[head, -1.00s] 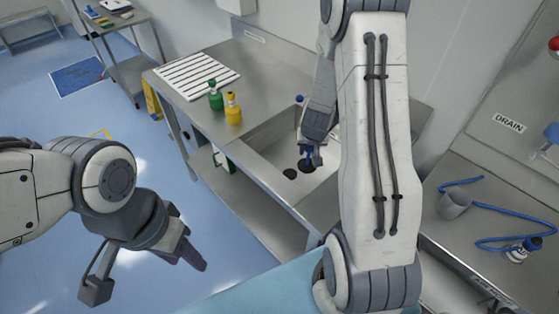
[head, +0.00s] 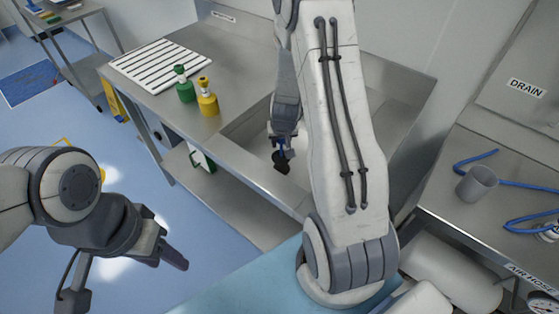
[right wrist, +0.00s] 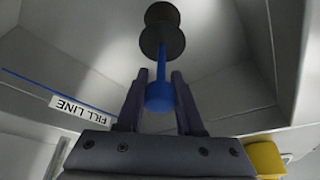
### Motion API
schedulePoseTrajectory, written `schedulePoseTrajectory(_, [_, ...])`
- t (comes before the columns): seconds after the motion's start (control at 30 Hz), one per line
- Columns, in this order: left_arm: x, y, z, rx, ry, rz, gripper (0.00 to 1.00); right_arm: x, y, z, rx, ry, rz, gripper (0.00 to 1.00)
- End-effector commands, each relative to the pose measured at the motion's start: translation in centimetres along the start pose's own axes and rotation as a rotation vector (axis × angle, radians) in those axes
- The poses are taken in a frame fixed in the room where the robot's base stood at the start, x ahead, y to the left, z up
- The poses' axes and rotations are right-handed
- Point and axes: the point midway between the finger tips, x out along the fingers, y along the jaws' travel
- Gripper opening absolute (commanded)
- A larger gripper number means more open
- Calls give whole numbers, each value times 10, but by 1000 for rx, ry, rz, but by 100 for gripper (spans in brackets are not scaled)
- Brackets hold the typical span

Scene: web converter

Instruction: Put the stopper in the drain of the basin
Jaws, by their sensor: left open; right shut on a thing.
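The stopper has a dark disc (right wrist: 162,42) and a blue handle (right wrist: 160,92). My right gripper (right wrist: 155,92) is shut on the handle, and its fingers show inside the basin in the head view (head: 283,143). A second dark round shape, which looks like the drain (right wrist: 162,13), lies just beyond the stopper disc in the right wrist view. In the head view, stopper and drain overlap; I cannot tell whether they touch. The steel basin (head: 238,128) is partly hidden by my right arm. My left gripper (head: 172,256) is open and empty, away from the basin.
A grey cup (head: 477,184) and blue hose (head: 520,188) lie on the right counter.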

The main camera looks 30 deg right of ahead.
Motion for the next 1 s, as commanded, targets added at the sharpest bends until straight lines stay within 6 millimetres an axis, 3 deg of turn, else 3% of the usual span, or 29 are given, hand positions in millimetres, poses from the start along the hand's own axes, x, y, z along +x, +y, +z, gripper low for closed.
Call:
schedulePoseTrajectory(0.4, [10,-1,0,0,0,0,50,45,0,18,1,1,0,0])
schedulePoseTrajectory(0.77, [13,-1,0,0,0,0,50,49,-1,20,0,2,0,0])
schedulePoseTrajectory(0.8, [13,-1,1,0,0,0,50,49,-1,20,0,2,0,39])
schedulePoseTrajectory(0.87, [12,-1,0,0,0,0,50,48,-1,19,0,2,-1,62])
schedulePoseTrajectory(1.0, [12,-1,0,0,0,0,50,48,-1,19,0,2,0,66])
